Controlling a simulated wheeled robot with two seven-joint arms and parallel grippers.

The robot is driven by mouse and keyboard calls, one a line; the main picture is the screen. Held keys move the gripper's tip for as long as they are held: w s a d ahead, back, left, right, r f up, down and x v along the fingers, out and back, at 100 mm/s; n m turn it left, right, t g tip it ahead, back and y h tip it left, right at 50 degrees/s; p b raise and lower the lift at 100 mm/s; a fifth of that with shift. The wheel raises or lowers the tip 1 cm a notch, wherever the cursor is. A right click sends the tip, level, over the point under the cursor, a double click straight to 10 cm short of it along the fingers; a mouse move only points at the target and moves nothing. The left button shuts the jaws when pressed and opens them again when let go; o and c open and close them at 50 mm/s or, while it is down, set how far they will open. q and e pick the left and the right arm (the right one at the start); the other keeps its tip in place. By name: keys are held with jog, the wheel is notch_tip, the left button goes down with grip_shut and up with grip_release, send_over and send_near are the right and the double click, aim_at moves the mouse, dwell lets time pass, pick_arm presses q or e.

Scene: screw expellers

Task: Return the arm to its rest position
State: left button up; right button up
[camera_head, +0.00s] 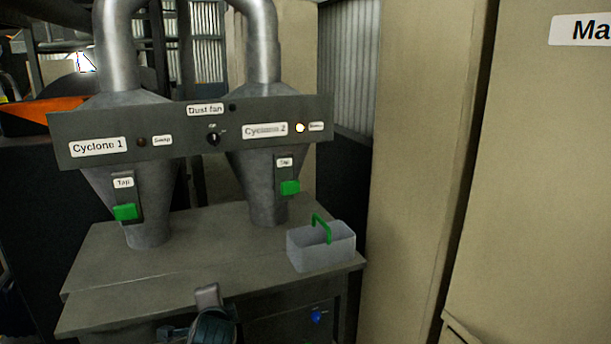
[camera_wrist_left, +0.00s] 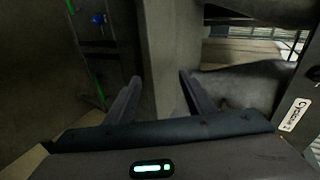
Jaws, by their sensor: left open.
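My left gripper (camera_head: 207,296) shows at the bottom of the head view, in front of the grey metal table (camera_head: 190,250). Only its upper part is in that picture. In the left wrist view the left gripper (camera_wrist_left: 160,88) has its two dark fingers spread apart with nothing between them. It points past a grey surface, with the side of a cyclone and a Cyclone label plate (camera_wrist_left: 294,114) at the right, tilted. My right gripper is in neither view.
Two cyclones (camera_head: 148,228) (camera_head: 266,205) stand on the table behind a labelled control panel (camera_head: 190,138); Cyclone 2's lamp is lit. Both green tap handles (camera_head: 126,212) (camera_head: 290,188) show. A grey bin with a green handle (camera_head: 320,246) sits at the table's right edge. Tall beige cabinets (camera_head: 425,150) stand right.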

pick_arm(q)
jog(key=s+a+f+n+g+h, duration=0.15)
jog(key=s+f+n+g, duration=0.4)
jog(key=s+f, duration=1.5)
jog(key=s+f+n+g+h, duration=0.1)
jog(key=s+f+n, duration=0.15)
jog(key=s, duration=0.95)
jog(key=s+f+n+g+h, duration=0.1)
jog(key=s+f+n+g, duration=0.15)
jog(key=s, duration=0.95)
jog(key=w+d+f+t, duration=0.1)
jog(key=w+f, duration=0.1)
jog(key=f, duration=0.9)
jog(key=w+d+f, duration=0.1)
jog(key=w+f, duration=0.1)
jog(key=f, duration=1)
jog(key=s+f, duration=0.4)
jog(key=f, duration=0.4)
jog(key=s+f+t+h, duration=0.1)
jog(key=s+f, duration=0.3)
jog(key=f, duration=0.4)
jog(key=shift+s+d+f, duration=0.15)
jog(key=shift+d+f, duration=0.15)
jog(key=shift+d, duration=0.05)
jog(key=shift+c, duration=0.4)
